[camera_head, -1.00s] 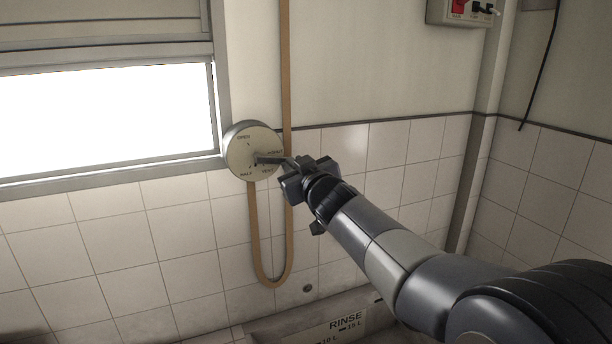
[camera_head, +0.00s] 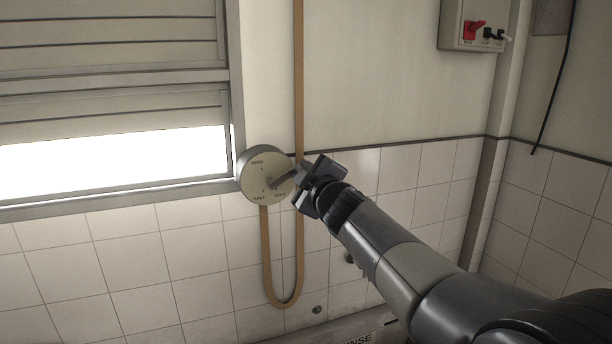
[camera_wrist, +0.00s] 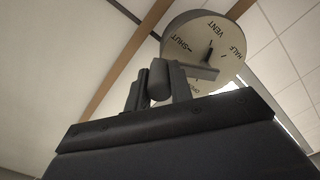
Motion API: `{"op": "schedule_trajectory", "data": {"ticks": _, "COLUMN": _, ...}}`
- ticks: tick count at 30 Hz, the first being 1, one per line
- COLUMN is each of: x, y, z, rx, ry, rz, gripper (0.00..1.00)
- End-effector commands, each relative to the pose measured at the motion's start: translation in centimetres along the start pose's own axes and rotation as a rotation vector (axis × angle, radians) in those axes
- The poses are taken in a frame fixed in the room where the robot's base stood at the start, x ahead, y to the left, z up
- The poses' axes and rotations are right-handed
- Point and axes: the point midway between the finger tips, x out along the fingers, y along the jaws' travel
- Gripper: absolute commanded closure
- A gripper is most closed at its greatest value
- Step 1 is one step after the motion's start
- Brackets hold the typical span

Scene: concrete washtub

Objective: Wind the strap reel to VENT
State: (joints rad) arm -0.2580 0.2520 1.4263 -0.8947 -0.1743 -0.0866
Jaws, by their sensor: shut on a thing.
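The strap reel (camera_head: 252,188) is a round pale disc on the wall beside the window. It bears OPEN at the top, HALF at the lower left and VENT at the lower right; SHUT is hidden in the head view. In the wrist view the reel (camera_wrist: 190,28) shows SHUT, VENT and HALF. Its crank arm (camera_head: 281,179) points right and slightly up. My gripper (camera_head: 302,180) is shut on the crank's knob (camera_wrist: 159,80). The tan strap (camera_head: 298,80) runs down the wall and loops below the reel. The slatted shutter (camera_head: 110,105) covers the window's upper part.
A bright gap (camera_head: 110,160) shows beneath the shutter. A grey box with a red switch (camera_head: 472,30) hangs at the upper right. A tub edge with RINSE lettering (camera_head: 355,338) is at the bottom. The tiled wall around the reel is mostly clear.

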Motion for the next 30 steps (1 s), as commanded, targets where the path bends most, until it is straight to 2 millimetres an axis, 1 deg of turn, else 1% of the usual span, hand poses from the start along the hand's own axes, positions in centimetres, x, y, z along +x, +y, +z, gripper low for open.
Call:
{"op": "schedule_trajectory", "data": {"ticks": 15, "x": -0.01, "y": 0.13, "z": -0.26, "rx": -0.021, "ry": 0.004, "rz": 0.001, "gripper": 1.0}}
{"op": "schedule_trajectory", "data": {"ticks": 16, "x": -0.01, "y": 0.13, "z": -0.26, "rx": -0.021, "ry": 0.004, "rz": 0.001, "gripper": 0.78}}
{"op": "schedule_trajectory", "data": {"ticks": 24, "x": -0.01, "y": 0.09, "z": -0.2, "rx": -0.02, "ry": 0.002, "rz": 0.001, "gripper": 0.57}}
{"op": "schedule_trajectory", "data": {"ticks": 30, "x": -0.02, "y": 0.07, "z": -0.16, "rx": -0.02, "ry": 0.001, "rz": 0.0, "gripper": 0.57}}
